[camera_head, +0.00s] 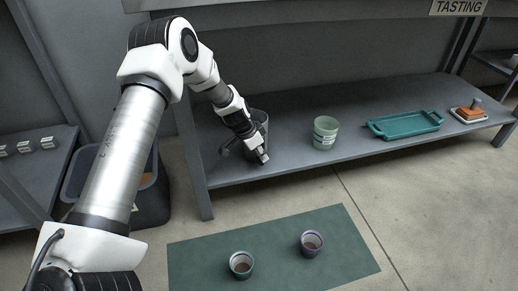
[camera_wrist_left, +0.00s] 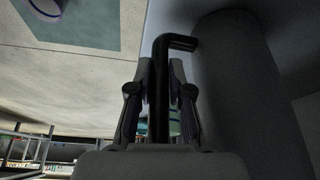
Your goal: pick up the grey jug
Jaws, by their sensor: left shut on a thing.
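The grey jug (camera_head: 261,120) stands on the low grey shelf at its left end, partly hidden behind my left arm and gripper. In the left wrist view, the jug's dark round body (camera_wrist_left: 247,90) fills the right side, and its black bent handle (camera_wrist_left: 160,90) runs between the two fingers. My left gripper (camera_head: 262,157) is at the jug's front side. It also shows in the left wrist view (camera_wrist_left: 160,75), with its fingers closed on either side of the handle. The jug looks upright. I cannot tell whether its base touches the shelf. My right gripper is not in view.
A pale green cup (camera_head: 325,132) and a teal tray (camera_head: 405,124) stand on the shelf (camera_head: 290,156) to the right. An orange-and-white item (camera_head: 467,112) is farther right. Two cups with dark contents (camera_head: 241,264) (camera_head: 311,243) stand on a green floor mat (camera_head: 280,228). A dark bin (camera_head: 151,200) is at left.

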